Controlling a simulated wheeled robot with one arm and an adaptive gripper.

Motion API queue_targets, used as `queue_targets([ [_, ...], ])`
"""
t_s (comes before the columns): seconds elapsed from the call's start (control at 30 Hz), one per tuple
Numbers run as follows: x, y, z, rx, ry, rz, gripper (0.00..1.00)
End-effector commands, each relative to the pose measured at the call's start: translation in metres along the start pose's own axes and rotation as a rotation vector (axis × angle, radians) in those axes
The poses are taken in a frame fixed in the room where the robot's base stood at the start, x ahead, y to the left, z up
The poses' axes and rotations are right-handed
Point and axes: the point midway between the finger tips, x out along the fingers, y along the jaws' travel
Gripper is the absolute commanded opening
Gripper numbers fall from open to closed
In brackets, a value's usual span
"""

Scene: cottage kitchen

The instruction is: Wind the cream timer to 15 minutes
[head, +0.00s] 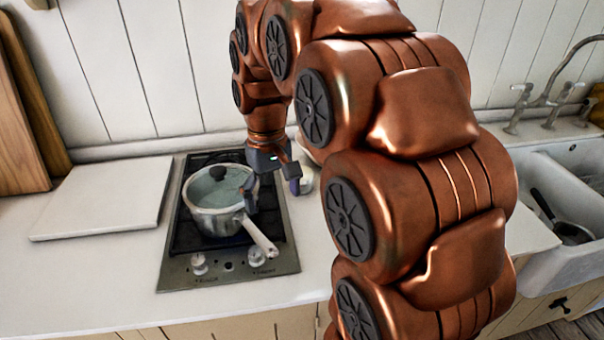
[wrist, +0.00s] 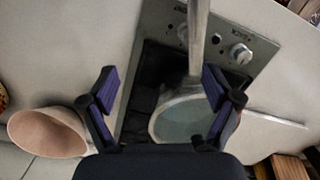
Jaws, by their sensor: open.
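I cannot make out the cream timer for certain in either view. A pale rounded thing (head: 306,181), mostly hidden behind my gripper, stands right of the hob in the head view. In the wrist view a cream, cup-like thing (wrist: 42,133) with a pinkish-tan face lies left of my fingers. It may be the same thing; no dial or marks are readable. My gripper (head: 274,188) is open and empty, above the hob's right side, beside the pot. Its two spread fingers (wrist: 160,84) show in the wrist view, with the pot partly between them.
A lidded steel pot (head: 212,222) stands on the hob (head: 180,270), its handle (wrist: 198,32) pointing to the hob knobs. A white board (head: 105,197) lies left, wooden boards (head: 22,115) lean behind it. The sink (head: 565,185) is right. Front-left counter is clear.

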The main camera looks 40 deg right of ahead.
Motion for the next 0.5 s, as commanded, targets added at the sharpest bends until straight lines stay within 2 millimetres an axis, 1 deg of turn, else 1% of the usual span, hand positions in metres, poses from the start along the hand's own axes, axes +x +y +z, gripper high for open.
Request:
queue_targets([
  [0.03,0.002,0.009,-0.014,0.01,0.006,-0.001,0.89],
  [0.1,0.001,0.02,-0.032,0.019,0.013,-0.001,0.89],
  [0.27,0.0,0.048,-0.069,0.039,0.029,-0.002,0.89],
  [0.5,0.005,0.098,-0.119,0.069,0.053,0.001,0.89],
])
